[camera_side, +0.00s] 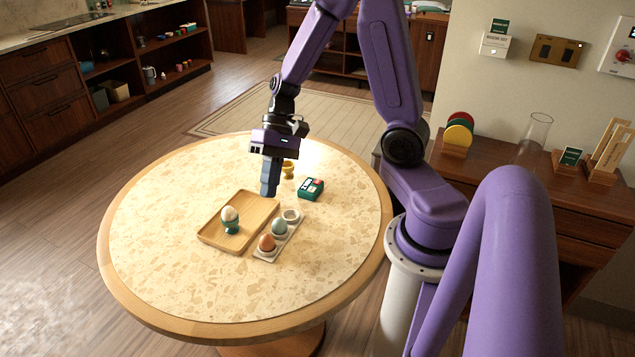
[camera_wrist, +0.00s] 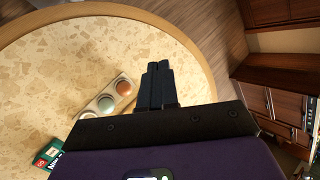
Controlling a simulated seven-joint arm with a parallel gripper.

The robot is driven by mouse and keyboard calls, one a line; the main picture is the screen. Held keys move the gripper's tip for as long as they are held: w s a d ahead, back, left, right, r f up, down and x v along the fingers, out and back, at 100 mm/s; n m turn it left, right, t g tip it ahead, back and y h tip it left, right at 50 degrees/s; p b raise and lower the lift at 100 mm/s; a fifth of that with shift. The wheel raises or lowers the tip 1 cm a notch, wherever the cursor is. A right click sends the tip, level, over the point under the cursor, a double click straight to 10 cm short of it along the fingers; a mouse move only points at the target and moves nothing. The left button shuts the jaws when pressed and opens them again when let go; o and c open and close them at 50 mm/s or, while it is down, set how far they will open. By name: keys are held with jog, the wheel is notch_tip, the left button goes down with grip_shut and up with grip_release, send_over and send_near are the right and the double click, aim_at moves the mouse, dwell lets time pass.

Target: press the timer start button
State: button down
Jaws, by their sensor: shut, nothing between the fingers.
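The timer (camera_side: 311,188) is a small green box with a red part and a pale panel on top. It sits on the round table, right of my gripper in the side view. In the wrist view, part of the timer (camera_wrist: 47,155) shows at the lower left, partly hidden by my gripper's body. My gripper (camera_side: 268,192) is shut and empty, pointing down above the table, apart from the timer. Its dark fingers (camera_wrist: 157,66) lie together in the wrist view. How high they are above the table is hard to tell.
A wooden tray (camera_side: 212,238) holds a white egg (camera_side: 229,213) in a teal cup (camera_side: 231,227). Beside it, an egg holder (camera_side: 262,254) carries an orange egg (camera_side: 267,242) and a bluish egg (camera_side: 279,227). A yellow cup (camera_side: 288,170) stands behind the timer. The table's front is clear.

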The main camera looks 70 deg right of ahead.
jog(key=w+d+f+m+t, duration=0.35)
jog(key=w+d+m, duration=0.25)
jog(key=d, duration=0.2)
jog(key=m+t+h, duration=0.5)
jog(key=m+t, duration=0.2)
jog(key=m, duration=0.7)
send_over(320, 182)
notch_tip(320, 182, down, 7)
jog(key=shift+f, duration=0.2)
jog(key=shift+g, duration=0.25)
jog(key=shift+f, duration=4.35)
jog(key=shift+f, duration=0.15)
jog(key=shift+f, duration=0.3)
